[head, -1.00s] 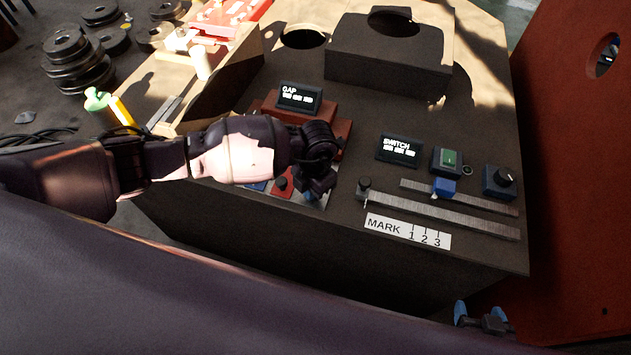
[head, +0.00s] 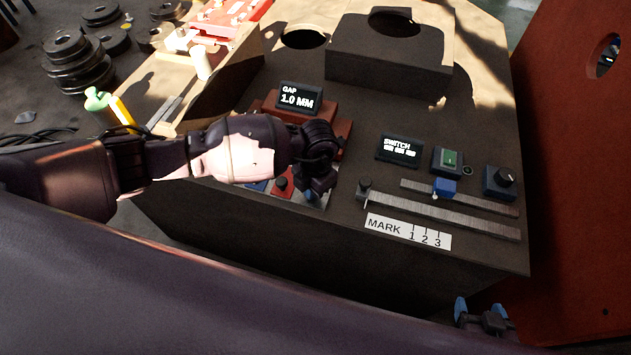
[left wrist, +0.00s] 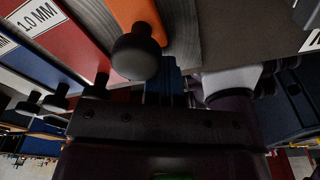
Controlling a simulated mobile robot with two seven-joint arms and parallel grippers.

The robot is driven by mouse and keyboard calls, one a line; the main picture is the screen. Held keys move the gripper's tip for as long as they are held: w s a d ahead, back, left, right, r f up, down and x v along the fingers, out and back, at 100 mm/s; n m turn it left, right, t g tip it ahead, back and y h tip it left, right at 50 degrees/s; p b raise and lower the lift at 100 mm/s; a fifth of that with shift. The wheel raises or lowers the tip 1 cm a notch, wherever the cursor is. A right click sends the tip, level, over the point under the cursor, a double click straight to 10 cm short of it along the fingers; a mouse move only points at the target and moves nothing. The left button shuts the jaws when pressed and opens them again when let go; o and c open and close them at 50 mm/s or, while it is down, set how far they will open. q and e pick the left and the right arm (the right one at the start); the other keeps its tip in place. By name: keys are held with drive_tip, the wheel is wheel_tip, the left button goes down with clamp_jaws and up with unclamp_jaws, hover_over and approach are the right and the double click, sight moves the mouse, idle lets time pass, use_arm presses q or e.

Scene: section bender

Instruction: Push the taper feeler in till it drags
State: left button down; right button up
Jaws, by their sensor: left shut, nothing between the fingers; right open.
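The feelers lie at the front left of the bench. A red feeler (head: 279,195) with a black knob and part of a blue one (head: 257,185) show beside my left gripper (head: 311,194). In the left wrist view, an orange feeler (left wrist: 133,14) with a black knob (left wrist: 136,57) is nearest the blue fingertips (left wrist: 165,82). I cannot tell which is the taper feeler. My left gripper is shut and empty, low beside the knob; contact is unclear. The GAP display (head: 300,97) reads 1.0 MM. My right gripper (head: 483,312) is open at the lower right.
The SWITCH display (head: 399,150) shows dashes. A dark block (head: 388,65) stands behind.

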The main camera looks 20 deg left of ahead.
use_arm(q)
drive_tip(key=shift+w, duration=0.1)
use_arm(e)
drive_tip(key=shift+s, duration=0.15)
use_arm(q)
drive_tip(key=shift+r, duration=0.1)
drive_tip(key=shift+s+p, duration=0.65)
drive_tip(key=shift+s, duration=0.4)
drive_tip(key=shift+r+p, duration=0.45)
drive_tip(key=shift+r, duration=0.2)
drive_tip(key=shift+r+p, duration=1)
drive_tip(key=shift+r, duration=0.35)
drive_tip(key=shift+r+p, duration=0.8)
drive_tip(key=shift+r, duration=0.6)
use_arm(e)
wheel_tip(320, 180, up, 8)
drive_tip(key=w, duration=0.2)
drive_tip(key=shift+t, duration=0.3)
drive_tip(key=shift+s, duration=0.25)
